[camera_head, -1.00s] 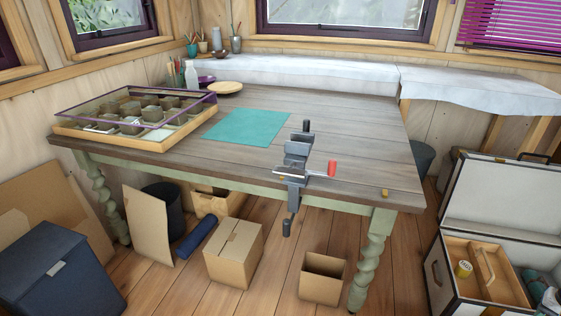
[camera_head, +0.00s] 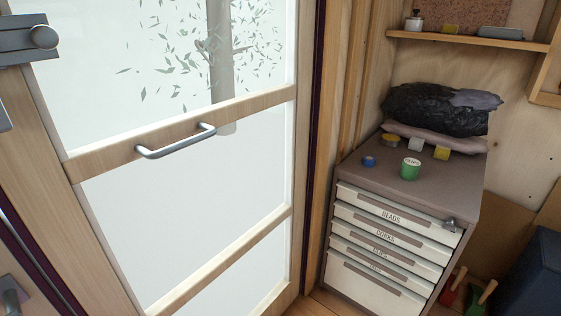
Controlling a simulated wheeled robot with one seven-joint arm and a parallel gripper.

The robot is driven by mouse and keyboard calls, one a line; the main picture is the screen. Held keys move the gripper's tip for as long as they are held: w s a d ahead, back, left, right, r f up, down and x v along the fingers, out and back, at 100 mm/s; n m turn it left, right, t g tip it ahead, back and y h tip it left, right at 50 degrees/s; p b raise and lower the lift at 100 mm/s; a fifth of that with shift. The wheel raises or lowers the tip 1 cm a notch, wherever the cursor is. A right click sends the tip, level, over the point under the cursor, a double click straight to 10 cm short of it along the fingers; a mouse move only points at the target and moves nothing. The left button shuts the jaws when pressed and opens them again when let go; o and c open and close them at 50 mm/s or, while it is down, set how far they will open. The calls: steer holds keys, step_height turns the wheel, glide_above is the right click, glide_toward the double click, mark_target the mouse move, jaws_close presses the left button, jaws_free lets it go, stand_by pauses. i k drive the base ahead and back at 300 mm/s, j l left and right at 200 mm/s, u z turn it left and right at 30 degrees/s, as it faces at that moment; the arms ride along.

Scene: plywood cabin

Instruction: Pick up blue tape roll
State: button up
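A small round blue item (camera_head: 369,161), which looks like the blue tape roll, lies on top of a grey drawer cabinet (camera_head: 385,185) near its front left edge. It is small in view, and I cannot make out its centre hole. A green tin with a white lid (camera_head: 410,169) stands to its right. My gripper is not in view.
The cabinet has several labelled drawers, all shut, with a small grey clamp-like piece (camera_head: 450,224) at its right. A white block (camera_head: 415,144), a yellow block (camera_head: 442,153) and a black bag (camera_head: 440,108) sit behind. A glazed door (camera_head: 185,135) stands left.

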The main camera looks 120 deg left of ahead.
mark_target(369, 160)
steer(key=k+u, duration=0.1)
steer(key=u, duration=3.6)
